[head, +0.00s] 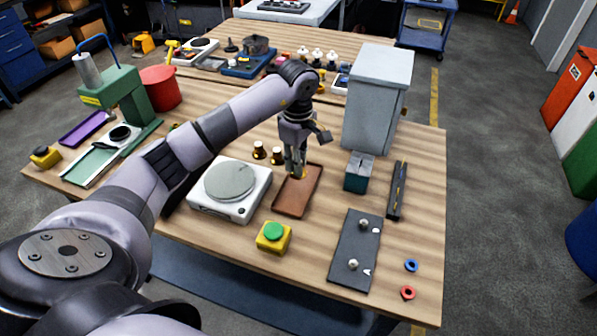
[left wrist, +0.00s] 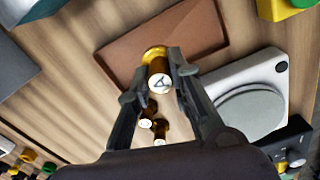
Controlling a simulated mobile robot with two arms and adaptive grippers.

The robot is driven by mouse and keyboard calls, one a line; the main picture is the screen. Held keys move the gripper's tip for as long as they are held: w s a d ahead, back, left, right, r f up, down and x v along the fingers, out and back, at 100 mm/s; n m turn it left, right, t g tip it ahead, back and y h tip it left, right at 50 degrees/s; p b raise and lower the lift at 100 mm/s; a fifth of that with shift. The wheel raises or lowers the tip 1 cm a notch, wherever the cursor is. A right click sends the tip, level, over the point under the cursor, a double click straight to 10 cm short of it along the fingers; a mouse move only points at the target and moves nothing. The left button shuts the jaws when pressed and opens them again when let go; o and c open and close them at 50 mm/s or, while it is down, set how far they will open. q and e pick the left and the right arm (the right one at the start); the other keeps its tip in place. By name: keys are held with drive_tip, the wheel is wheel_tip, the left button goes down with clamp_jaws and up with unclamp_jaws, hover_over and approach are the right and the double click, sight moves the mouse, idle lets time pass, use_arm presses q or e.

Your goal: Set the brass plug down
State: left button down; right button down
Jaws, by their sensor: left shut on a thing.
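My left gripper (head: 297,168) is over the far part of a brown tray (head: 292,200). In the left wrist view its two fingers (left wrist: 167,72) are shut on the brass plug (left wrist: 159,66). The plug has a wide gold flange, a dark amber body and a white end marked with a letter like A. The flange points toward the tray (left wrist: 203,22); I cannot tell whether it touches it. In the head view the fingers mostly hide the plug. Two similar plugs (head: 259,150) (head: 277,155) stand on the table behind the tray. My right gripper is not in view.
A white scale with a round plate (head: 230,182) stands left of the tray, and a yellow box with a green button (head: 273,236) in front. A teal block (head: 358,172), a grey cabinet (head: 376,100) and a dark plate (head: 352,250) are to the right.

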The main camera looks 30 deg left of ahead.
use_arm(q)
wheel_tip(320, 180, down, 4)
drive_tip(key=shift+f+p, duration=0.25)
drive_tip(key=shift+p, duration=0.25)
drive_tip(key=shift+f, duration=0.25)
drive_tip(key=shift+f+b, duration=0.25)
drive_tip(key=shift+b, duration=0.05)
drive_tip(key=c, duration=1.5)
unclamp_jaws()
drive_tip(key=shift+r, duration=0.1)
drive_tip(key=shift+o, duration=0.2)
